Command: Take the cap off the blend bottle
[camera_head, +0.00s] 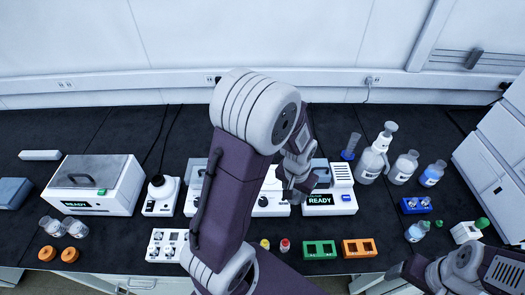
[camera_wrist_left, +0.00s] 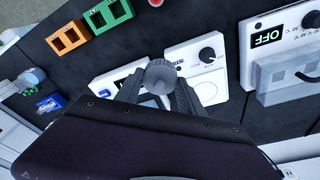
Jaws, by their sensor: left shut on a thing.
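My left gripper (camera_head: 296,188) is over the white instruments in the middle of the bench. In the left wrist view, it (camera_wrist_left: 160,92) is shut on a grey round-topped piece (camera_wrist_left: 160,72); I cannot tell whether this is a cap or a whole vessel. No label clearly marks the blend bottle. A small bottle (camera_head: 416,232) with blue and green parts stands at the right, and a loose-looking green piece (camera_head: 438,223) lies beside it. My right gripper (camera_head: 400,270) is low at the right, dark and partly hidden; its jaws cannot be made out.
A dispenser bottle (camera_head: 369,165) and two others (camera_head: 403,168) (camera_head: 431,174) stand at the back right. A READY instrument (camera_head: 343,200) stands near my left gripper.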

